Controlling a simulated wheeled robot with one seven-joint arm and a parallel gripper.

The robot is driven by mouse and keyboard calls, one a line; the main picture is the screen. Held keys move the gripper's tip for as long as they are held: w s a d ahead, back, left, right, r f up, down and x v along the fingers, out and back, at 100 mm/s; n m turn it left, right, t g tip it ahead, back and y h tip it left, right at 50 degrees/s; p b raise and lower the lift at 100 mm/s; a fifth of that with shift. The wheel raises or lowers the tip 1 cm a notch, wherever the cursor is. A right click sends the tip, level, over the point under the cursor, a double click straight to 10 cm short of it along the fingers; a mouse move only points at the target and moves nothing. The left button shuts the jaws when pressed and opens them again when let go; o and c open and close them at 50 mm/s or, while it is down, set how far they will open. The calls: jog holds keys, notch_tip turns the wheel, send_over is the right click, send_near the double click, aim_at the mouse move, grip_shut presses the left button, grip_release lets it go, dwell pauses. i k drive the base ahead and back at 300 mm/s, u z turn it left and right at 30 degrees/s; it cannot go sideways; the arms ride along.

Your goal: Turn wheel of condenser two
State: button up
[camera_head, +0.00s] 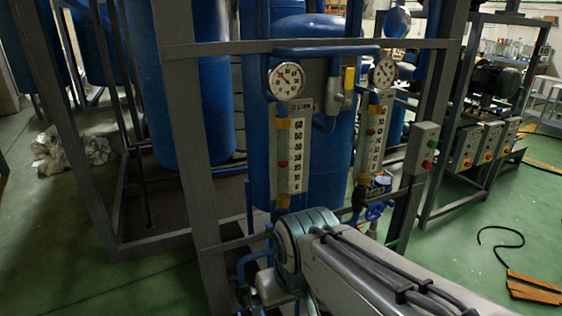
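A small blue hand wheel (375,211) sits low on the pipework, below the right-hand flow meter (371,140). I cannot tell from this view which condenser it belongs to. A second flow meter (290,150) with a round gauge (287,81) above it stands to the left. My arm reaches in from the bottom right, and its grey and teal joint is in front of the pipework under the left meter. A bent blue pipe (245,268) shows just left of that joint. My gripper cannot be made out, and any wheel behind my arm is hidden.
Grey frame posts (186,130) and a crossbar (240,47) stand in front of the blue tanks (185,90). A control box with buttons (422,148) is right of the wheel. Green floor (450,255) is open at right, with a black hose (497,240) on it.

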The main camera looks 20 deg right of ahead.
aim_at(372, 208)
jog(key=z, duration=3.6)
jog(key=i, duration=0.55)
jog(key=u, duration=2.7)
